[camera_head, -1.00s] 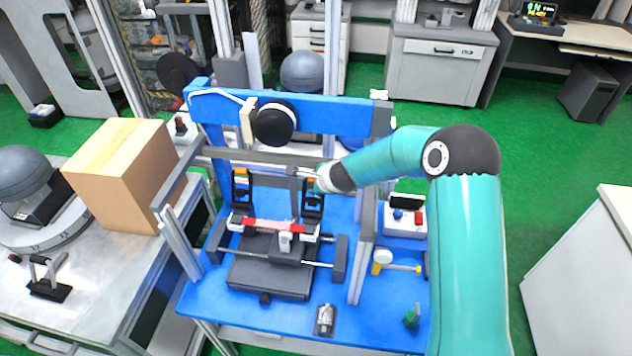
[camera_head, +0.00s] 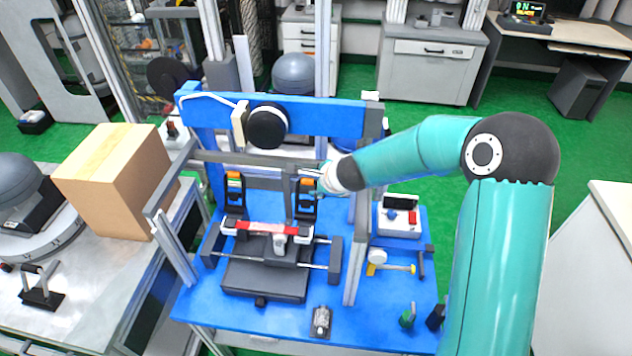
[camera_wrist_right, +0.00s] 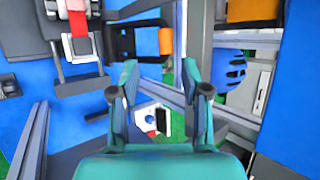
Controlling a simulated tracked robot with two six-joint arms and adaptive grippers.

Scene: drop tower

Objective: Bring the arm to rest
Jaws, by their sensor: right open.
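My right arm is teal and comes in from the lower right of the head view, bent at a dark elbow. Its right gripper (camera_head: 322,178) is at the crossbar of the blue drop tower (camera_head: 325,112), by the right black-and-orange bracket (camera_head: 306,196). In the right wrist view the gripper (camera_wrist_right: 158,85) shows two separated fingers, open, with nothing between them. Whether it touches the tower cannot be told. My left gripper is not in view.
Below the crossbar is a dark slide with a red-and-white bar (camera_head: 266,228). A control box (camera_head: 400,218) with a red button and a yellow-and-white tool (camera_head: 378,262) lie right of the frame. A cardboard box (camera_head: 118,185) stands left. Green floor (camera_head: 590,145) is open at right.

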